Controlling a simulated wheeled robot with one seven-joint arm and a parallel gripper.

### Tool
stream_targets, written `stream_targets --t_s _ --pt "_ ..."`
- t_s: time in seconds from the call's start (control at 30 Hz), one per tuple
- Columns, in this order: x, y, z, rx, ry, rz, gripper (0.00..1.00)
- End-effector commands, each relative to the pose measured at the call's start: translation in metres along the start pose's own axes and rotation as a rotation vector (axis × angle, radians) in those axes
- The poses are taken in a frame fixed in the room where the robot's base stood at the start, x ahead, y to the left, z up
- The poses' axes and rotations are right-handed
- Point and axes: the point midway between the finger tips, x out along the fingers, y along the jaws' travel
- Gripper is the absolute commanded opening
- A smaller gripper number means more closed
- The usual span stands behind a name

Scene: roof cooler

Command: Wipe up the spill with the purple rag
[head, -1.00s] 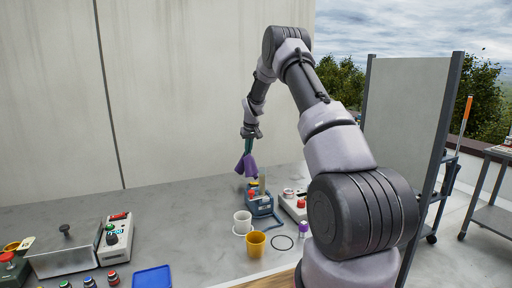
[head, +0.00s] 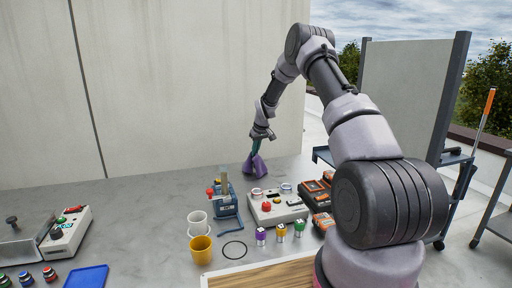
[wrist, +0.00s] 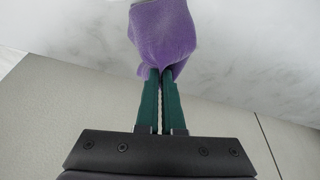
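My gripper (head: 255,147) is near the back of the grey worktop (head: 140,200), close to the wall. Its green fingers are shut on the purple rag (head: 254,165), which hangs bunched below them. The rag's lower edge appears at or just above the worktop; I cannot tell whether it touches. In the wrist view the rag (wrist: 163,35) is pinched between the fingertips (wrist: 160,80), with pale worktop beyond. I cannot make out the spill in these frames.
A blue device (head: 223,193) and a grey control box (head: 277,207) stand in front of the rag. A white cup (head: 197,222), a yellow cup (head: 202,248) and a black ring (head: 234,250) are nearer. Orange-and-black items (head: 318,190) lie right. Worktop left of the rag is clear.

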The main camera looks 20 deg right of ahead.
Motion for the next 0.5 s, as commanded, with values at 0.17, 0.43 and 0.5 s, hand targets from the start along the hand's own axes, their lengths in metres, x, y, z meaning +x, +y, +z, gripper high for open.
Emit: stream_targets --t_s 0.17,0.43,0.5 --pt "0.021 0.0 0.008 0.001 -0.002 0.0 0.0" --pt "0.05 0.0 0.018 0.0 -0.001 0.0 0.0" --pt "0.054 0.0 0.02 0.001 0.0 0.0 0.0"
